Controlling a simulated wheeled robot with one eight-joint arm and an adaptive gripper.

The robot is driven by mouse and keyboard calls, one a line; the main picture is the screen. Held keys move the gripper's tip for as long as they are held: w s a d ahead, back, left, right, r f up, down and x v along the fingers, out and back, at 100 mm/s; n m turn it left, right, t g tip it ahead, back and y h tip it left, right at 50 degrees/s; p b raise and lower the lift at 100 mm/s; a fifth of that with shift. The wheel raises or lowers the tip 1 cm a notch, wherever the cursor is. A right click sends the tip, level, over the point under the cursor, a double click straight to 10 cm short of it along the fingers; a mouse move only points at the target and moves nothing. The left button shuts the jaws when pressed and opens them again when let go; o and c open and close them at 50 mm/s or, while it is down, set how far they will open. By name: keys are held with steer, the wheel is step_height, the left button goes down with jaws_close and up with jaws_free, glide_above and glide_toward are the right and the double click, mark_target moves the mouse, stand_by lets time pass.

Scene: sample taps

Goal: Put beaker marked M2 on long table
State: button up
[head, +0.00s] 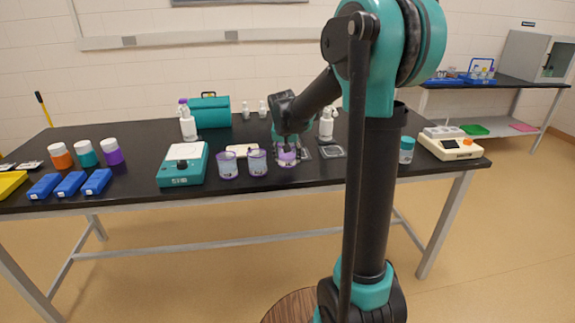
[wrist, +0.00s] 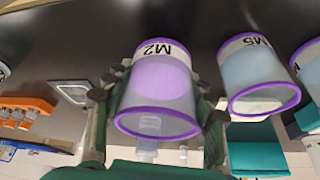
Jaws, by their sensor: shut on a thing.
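The beaker marked M2 (wrist: 160,85) has purple rims, clear walls and a lilac content. In the wrist view it sits between the two fingers of my gripper (wrist: 158,112), which is shut on it. In the head view my gripper (head: 287,146) reaches down over the black-topped long table (head: 135,188) and the M2 beaker (head: 287,160) is beneath it, near the front. The beaker looks upright; whether its base touches the tabletop I cannot tell.
A beaker marked M5 (wrist: 258,75) stands close beside M2; it and another similar beaker (head: 228,165) are left of it in the head view. A teal scale (head: 183,168) is further left. A flat grey square dish (head: 332,151) lies close to its right.

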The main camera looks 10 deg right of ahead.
mark_target(287, 164)
steer(key=shift+f, duration=1.75)
steer(key=shift+f, duration=0.15)
steer(key=o, duration=1.2)
steer(key=v, duration=1.2)
steer(key=s+d+f+n, duration=0.1)
steer(key=s+f, duration=0.5)
steer(key=s, duration=0.2)
steer(key=s+d+f+n+y, duration=0.1)
steer(key=s+d+f, duration=0.1)
steer(key=s+f, duration=0.4)
steer(key=s+d+f+n, duration=0.1)
steer(key=s+f, duration=0.5)
steer(key=s, duration=0.6)
steer(key=shift+d+n, duration=0.3)
steer(key=shift+d, duration=0.45)
